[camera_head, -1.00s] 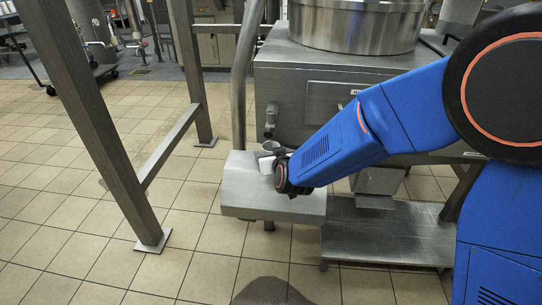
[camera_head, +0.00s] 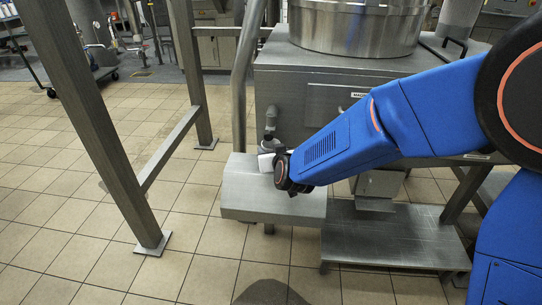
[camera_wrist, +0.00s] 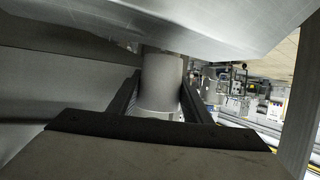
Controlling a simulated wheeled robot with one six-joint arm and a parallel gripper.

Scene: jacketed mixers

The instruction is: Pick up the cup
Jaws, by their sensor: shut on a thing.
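The cup (camera_wrist: 162,88) is a plain grey cylinder in the middle of the wrist view. The dark fingers of my gripper (camera_wrist: 160,94) are shut on it from both sides. My gripper (camera_head: 266,160) is there too, partly hidden by my wrist. I cannot tell whether the cup touches the steel.
The low steel box (camera_head: 255,197) lies under my wrist. A large steel mixer (camera_head: 350,75) stands behind, with a pipe close to the cup. A steel frame post (camera_head: 100,130) stands at left. A low steel platform (camera_head: 390,235) is at right. Tiled floor is open at left.

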